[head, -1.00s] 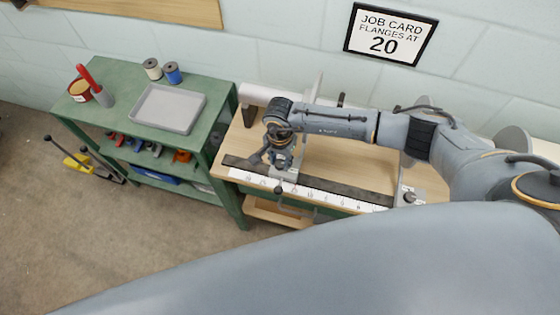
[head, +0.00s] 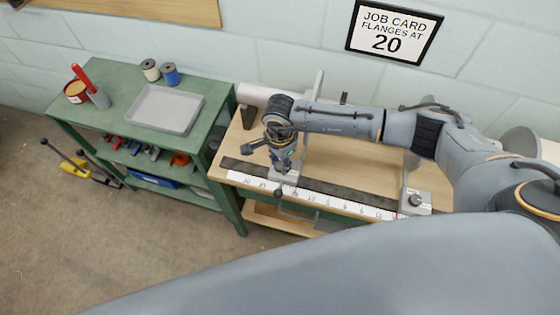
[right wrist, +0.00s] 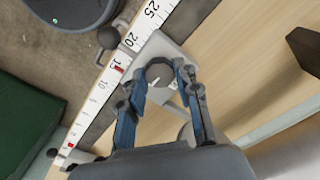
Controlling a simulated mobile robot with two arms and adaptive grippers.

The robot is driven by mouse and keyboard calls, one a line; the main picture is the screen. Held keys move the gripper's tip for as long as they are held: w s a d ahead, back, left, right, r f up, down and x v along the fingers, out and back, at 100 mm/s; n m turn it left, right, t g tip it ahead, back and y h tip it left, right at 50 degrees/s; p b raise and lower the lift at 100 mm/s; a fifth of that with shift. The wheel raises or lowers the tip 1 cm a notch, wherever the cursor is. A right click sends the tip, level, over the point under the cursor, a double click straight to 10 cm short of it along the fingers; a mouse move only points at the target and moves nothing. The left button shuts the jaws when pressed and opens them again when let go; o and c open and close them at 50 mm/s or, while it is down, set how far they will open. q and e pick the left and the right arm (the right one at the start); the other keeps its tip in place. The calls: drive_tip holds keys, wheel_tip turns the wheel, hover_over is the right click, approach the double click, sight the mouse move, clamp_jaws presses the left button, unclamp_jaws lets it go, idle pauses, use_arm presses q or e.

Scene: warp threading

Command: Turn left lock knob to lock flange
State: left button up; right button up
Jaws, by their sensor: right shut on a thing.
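The left flange stands on a grey base (head: 291,176) at the left part of the ruler rail. Its round grey lock knob (right wrist: 159,72) lies between the fingertips of my right gripper (head: 284,168) in the right wrist view. The right gripper (right wrist: 160,77) reaches down from above and is shut on the knob, with a blue-and-grey finger on each side. In the head view the gripper mostly hides this knob. The base's corner is beside the 20 mark of the white ruler (right wrist: 138,38). My left gripper is not in view.
The right flange's base with its own dark knob (head: 415,200) sits at the rail's right end. A job card (head: 394,31) on the wall reads flanges at 20. A green cart (head: 116,80) with a grey tray (head: 166,108) stands left.

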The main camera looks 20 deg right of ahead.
sight(280, 165)
drive_tip(key=o, duration=1.1)
drive_tip(key=shift+o, duration=0.2)
wheel_tip(280, 165, up, 12)
